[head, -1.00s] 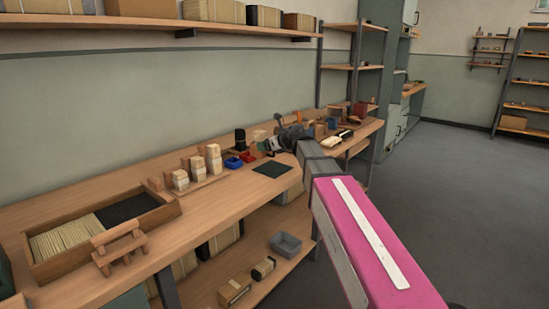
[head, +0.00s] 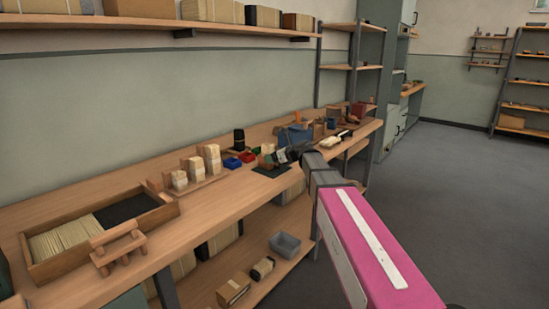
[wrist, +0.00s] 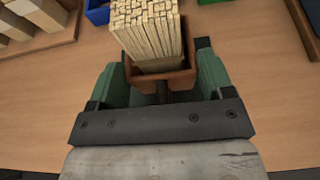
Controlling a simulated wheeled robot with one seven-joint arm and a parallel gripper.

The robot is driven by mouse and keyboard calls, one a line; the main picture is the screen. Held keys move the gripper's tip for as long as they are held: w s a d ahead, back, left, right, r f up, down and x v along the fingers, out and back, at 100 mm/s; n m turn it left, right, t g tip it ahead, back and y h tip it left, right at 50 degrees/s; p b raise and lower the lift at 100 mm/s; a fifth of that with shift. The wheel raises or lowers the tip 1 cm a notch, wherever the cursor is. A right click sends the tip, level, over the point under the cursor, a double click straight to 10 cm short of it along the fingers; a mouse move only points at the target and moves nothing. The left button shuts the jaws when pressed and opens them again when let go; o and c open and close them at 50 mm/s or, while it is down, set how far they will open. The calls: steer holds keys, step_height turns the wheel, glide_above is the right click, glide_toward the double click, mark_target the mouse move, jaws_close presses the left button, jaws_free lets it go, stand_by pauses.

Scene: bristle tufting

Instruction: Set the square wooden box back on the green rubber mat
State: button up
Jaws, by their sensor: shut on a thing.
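The square wooden box (wrist: 146,79) is reddish brown and packed with pale upright sticks or bristles. In the wrist view it sits between the green fingers of my gripper (wrist: 161,72), which are shut on its sides. In the head view my gripper (head: 271,159) is at the rubber mat (head: 272,173), which looks dark, almost black, on the bench. The box is small and mostly hidden there by the gripper, which seems to be over or just behind the mat. I cannot tell whether the box touches the mat. The mat does not show clearly in the wrist view.
Red and blue trays (head: 232,163) stand just left of the mat. Further left is a stepped rack of pale bundles (head: 195,170). A blue item (head: 296,135) and other goods stand behind. Bare bench lies in front of the rack (head: 215,200).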

steer(key=shift+f, duration=0.15)
steer(key=o, duration=1)
steer(key=shift+r, duration=0.2)
steer(key=v, duration=1.2)
steer(key=s+d+f+n+g+h, duration=0.2)
steer(key=s+d+f+n+h, duration=0.1)
steer(key=s+f+n, duration=0.5)
steer(key=s+d+f+n+g+h, duration=0.3)
steer(key=s+f+n, duration=0.6)
steer(key=f, duration=0.4)
steer(key=s+d+f+n+g+h, duration=0.3)
steer(key=s+d+f+n, duration=0.3)
steer(key=f, duration=0.5)
steer(key=s+n+h, duration=0.1)
steer(key=s+n, duration=0.1)
steer(key=shift+s+d+n+h, duration=0.3)
steer(key=shift+d+h, duration=0.1)
